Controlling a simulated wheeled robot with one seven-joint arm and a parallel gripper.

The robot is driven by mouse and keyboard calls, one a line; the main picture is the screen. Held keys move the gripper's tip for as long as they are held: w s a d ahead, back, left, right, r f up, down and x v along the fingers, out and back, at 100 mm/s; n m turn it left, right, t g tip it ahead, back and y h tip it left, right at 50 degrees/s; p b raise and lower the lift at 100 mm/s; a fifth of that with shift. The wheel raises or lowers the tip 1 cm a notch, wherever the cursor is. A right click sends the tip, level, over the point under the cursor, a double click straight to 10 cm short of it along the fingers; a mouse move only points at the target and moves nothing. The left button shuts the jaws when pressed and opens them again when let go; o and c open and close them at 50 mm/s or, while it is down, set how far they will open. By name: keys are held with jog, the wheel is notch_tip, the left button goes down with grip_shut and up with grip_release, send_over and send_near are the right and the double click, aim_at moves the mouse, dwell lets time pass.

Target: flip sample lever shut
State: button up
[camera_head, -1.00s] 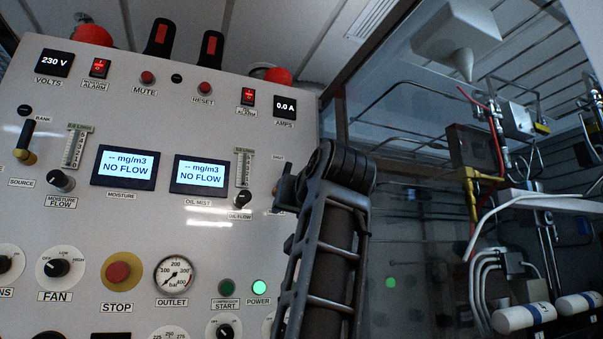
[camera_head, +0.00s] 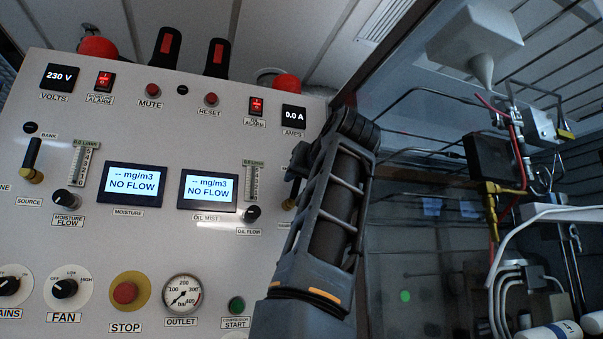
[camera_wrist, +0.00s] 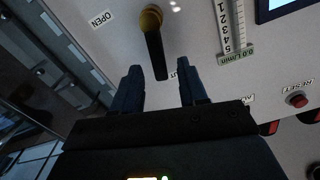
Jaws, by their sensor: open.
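The sample lever has a brass pivot (camera_wrist: 151,17) and a black handle (camera_wrist: 157,55) in the wrist view. The handle points down in that picture, into the gap between my fingers. An OPEN label (camera_wrist: 101,20) is left of the pivot. A partly hidden label (camera_wrist: 181,75) ending in "UT" is beside the handle's end. My gripper (camera_wrist: 159,70) is open, with one finger on each side of the handle's end; I cannot tell whether either touches it. In the head view, my arm hides most of the lever; only brass (camera_head: 288,205) shows at the arm's left edge.
The oil flow scale (camera_wrist: 234,28) and a display (camera_wrist: 285,8) are beside the lever. The red reset button (camera_wrist: 297,100) and red switches are close to my gripper. Right of the panel are a glass pane and pipes, including a yellow fitting (camera_head: 492,200).

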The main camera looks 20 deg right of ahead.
jog(key=shift+w, duration=0.3)
grip_shut()
dwell(0.3)
